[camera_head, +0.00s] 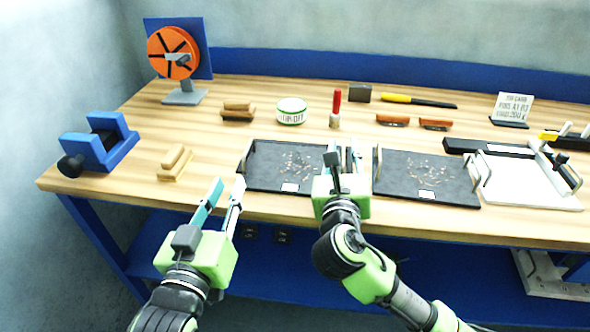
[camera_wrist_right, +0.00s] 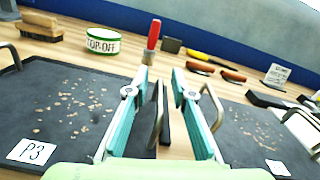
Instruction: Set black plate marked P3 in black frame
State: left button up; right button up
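The black plate marked P3 (camera_head: 265,176) lies on the bench with a wire handle at each side; its white P3 label shows in the right wrist view (camera_wrist_right: 32,151). My right gripper (camera_head: 343,150) is over its right edge. In the right wrist view the fingers (camera_wrist_right: 163,75) are open, with the plate's right handle (camera_wrist_right: 156,118) between them, not visibly gripped. My left gripper (camera_head: 229,182) is open and empty, just in front and left of the plate's left handle (camera_head: 244,155). I cannot clearly make out which item is the black frame.
A second black plate (camera_head: 432,168) lies close to the right. A white board (camera_head: 525,185) with handles and black bars (camera_head: 480,146) is at far right. Behind are a green-white tin (camera_head: 291,111), a red-handled tool (camera_head: 336,105) and brushes. A blue vise (camera_head: 100,145) stands left.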

jog(key=v, duration=1.1)
jog(key=shift+s, duration=0.15)
